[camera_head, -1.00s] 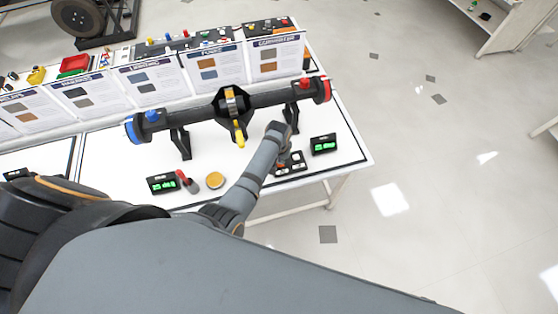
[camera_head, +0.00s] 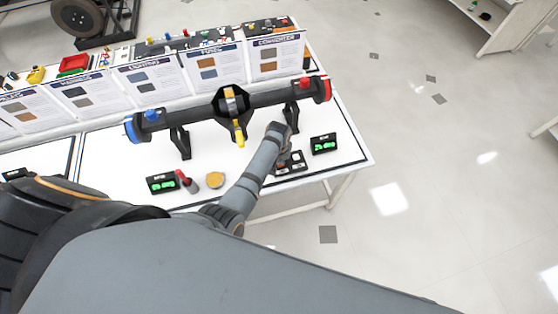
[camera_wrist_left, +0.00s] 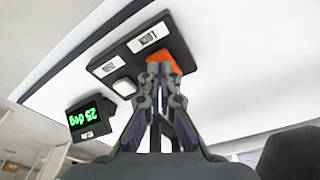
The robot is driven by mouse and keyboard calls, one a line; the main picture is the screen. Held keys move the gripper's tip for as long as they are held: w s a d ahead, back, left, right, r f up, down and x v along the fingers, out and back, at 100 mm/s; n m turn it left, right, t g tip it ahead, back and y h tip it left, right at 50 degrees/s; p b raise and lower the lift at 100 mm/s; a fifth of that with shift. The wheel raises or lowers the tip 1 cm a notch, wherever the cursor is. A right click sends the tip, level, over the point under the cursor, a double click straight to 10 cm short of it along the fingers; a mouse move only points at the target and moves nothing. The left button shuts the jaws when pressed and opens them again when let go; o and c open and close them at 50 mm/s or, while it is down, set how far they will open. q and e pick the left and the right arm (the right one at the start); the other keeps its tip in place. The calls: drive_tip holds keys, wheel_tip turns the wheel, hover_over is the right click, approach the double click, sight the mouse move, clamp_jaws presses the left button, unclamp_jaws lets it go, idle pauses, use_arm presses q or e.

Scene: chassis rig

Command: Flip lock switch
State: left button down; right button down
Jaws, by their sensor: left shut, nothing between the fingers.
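A dark switch panel (camera_wrist_left: 112,54) with white labels lies on the white table. It carries an orange rocker switch (camera_wrist_left: 164,62) and a pale rocker switch (camera_wrist_left: 124,88). My left gripper (camera_wrist_left: 163,74) is shut and empty, with its fingertips over the lower edge of the orange switch. They hide part of it, and I cannot tell whether they touch it. In the head view the panel (camera_head: 293,164) lies near the table's front right edge, partly behind my left forearm. My right gripper is not in view.
A dark axle (camera_head: 275,98) on stands spans the table behind the panel. Open floor lies to the right.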

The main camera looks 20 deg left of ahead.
use_arm(q)
drive_tip(key=shift+f+b, duration=0.4)
drive_tip(key=shift+f, duration=0.25)
drive_tip(key=shift+r, duration=0.1)
wheel_tip(320, 180, up, 5)
drive_tip(key=p, duration=0.5)
drive_tip(key=shift+p, duration=0.3)
drive_tip(key=shift+r+p, duration=0.9)
drive_tip(key=shift+r, duration=0.1)
drive_tip(key=shift+f, duration=0.1)
